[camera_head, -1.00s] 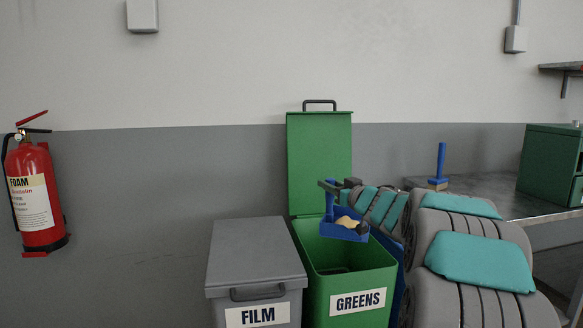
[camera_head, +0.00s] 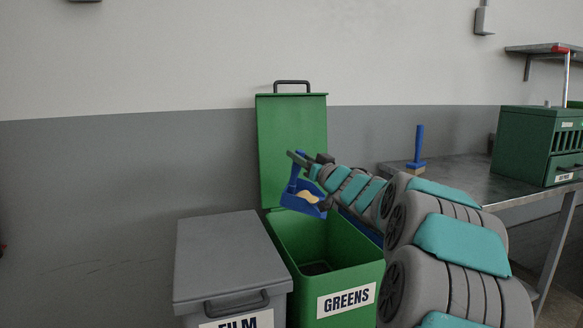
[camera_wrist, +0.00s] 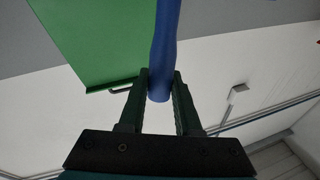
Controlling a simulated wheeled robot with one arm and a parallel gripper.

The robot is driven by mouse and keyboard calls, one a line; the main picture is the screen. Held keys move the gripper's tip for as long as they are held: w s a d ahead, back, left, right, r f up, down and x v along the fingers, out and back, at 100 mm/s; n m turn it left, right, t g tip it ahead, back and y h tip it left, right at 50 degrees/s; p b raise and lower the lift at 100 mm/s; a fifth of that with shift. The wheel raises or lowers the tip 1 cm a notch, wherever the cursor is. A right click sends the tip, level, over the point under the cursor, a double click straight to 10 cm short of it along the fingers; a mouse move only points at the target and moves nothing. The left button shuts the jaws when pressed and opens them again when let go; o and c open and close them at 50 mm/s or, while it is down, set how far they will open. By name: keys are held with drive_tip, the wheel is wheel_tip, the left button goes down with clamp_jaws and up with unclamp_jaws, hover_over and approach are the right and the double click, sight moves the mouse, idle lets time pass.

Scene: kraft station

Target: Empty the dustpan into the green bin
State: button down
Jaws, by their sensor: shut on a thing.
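My gripper (camera_head: 296,160) is shut on the handle of the blue dustpan (camera_head: 291,203). A tan scrap (camera_head: 307,196) lies in the pan, beside something dark at its right edge. The dustpan is above the opening of the green bin (camera_head: 351,270), towards its back left, and looks tilted. The bin is labelled GREENS and its lid (camera_head: 291,150) stands open against the wall. In the wrist view the blue handle (camera_wrist: 163,50) is between the two fingers (camera_wrist: 159,97), with the green lid (camera_wrist: 85,40) behind; the pan itself is out of that view.
A grey bin (camera_head: 228,260) with a closed lid stands just left of the green bin. A metal table (camera_head: 470,180) at the right bears a blue-handled brush (camera_head: 418,148) and a green cabinet (camera_head: 538,145). My arm fills the space between bin and table.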

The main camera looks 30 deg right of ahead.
drive_tip(key=s+d+m+t+h+b, duration=0.4)
drive_tip(key=s+d+m+h+b, duration=0.5)
drive_tip(key=m, duration=0.5)
drive_tip(key=shift+s+d+r+h+b, duration=0.4)
drive_tip(key=shift+d+b, duration=0.3)
drive_tip(key=shift+b, duration=0.55)
idle(1.2)
